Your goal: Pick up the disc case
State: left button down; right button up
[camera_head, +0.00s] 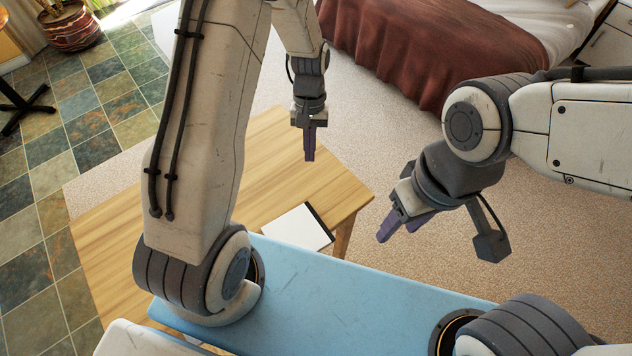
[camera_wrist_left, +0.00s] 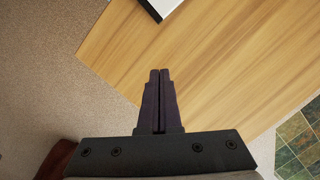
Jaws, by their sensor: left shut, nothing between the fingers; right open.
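The disc case (camera_head: 296,228) is a flat white case with a dark edge. It lies on the wooden table (camera_head: 110,250), near the table's right corner in the head view. A corner of the case (camera_wrist_left: 158,7) shows at the top of the left wrist view. My left gripper (camera_head: 309,158) is shut and empty above the table, apart from the case and farther back. Its closed fingers (camera_wrist_left: 160,72) show in the left wrist view. My right gripper (camera_head: 394,236) is open and empty, to the right of the table and apart from the case.
A bed with a reddish-brown cover (camera_head: 400,45) stands at the back. Beige carpet (camera_head: 400,150) lies around the table, with slate tiles (camera_head: 30,250) at the left. A potted plant (camera_head: 70,25) stands at the far left. The tabletop between my left gripper and the case is clear.

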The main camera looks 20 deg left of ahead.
aim_at(309, 201)
pick_arm(q)
jog(key=p+x, duration=0.1)
jog(key=x, duration=0.7)
jog(key=shift+s+d+f, duration=0.2)
jog(key=shift+f, duration=0.15)
jog(key=s, duration=0.1)
jog(key=s+p, duration=0.1)
jog(key=shift+s+d+r, duration=0.25)
jog(key=shift+s+d, duration=0.05)
jog(key=shift+s+d+f, duration=0.1)
jog(key=shift+s, duration=0.5)
